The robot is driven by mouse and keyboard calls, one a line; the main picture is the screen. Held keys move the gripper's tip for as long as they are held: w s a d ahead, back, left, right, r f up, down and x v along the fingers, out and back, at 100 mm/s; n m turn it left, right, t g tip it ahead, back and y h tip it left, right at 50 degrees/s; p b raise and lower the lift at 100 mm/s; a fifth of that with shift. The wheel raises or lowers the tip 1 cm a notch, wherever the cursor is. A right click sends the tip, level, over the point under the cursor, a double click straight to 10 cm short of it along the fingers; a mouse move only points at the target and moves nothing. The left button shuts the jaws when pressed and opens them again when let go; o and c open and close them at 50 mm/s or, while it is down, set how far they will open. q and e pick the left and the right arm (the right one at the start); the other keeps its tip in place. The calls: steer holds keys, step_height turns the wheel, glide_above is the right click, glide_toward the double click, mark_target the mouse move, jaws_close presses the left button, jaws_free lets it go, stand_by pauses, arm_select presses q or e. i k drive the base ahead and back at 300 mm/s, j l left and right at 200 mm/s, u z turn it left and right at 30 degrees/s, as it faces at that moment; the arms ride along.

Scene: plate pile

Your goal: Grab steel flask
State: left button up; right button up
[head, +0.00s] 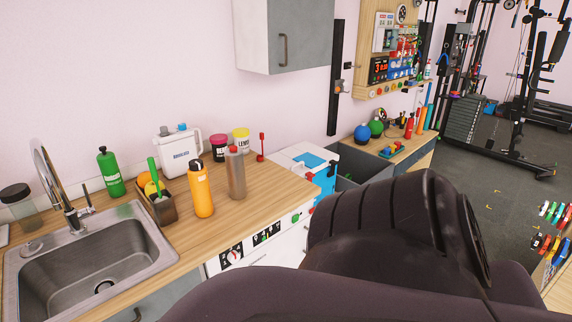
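The steel flask (236,174) stands upright on the wooden counter, a grey-brown bottle with a red cap. It is right of an orange bottle (201,189) and in front of two small tubs. Neither of my grippers shows in the head view. A large dark part, likely mine, fills the lower right and hides part of the floor and the counter's right end.
A sink (92,262) with a tall faucet (52,188) is at left. A green bottle (110,172), a white jug (178,148) and a brown box (160,205) stand on the counter (262,200). A grey wall cabinet (288,38) hangs above. Bare counter lies right of the flask.

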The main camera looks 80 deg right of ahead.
mark_target(235, 162)
steer(key=z, duration=2.05)
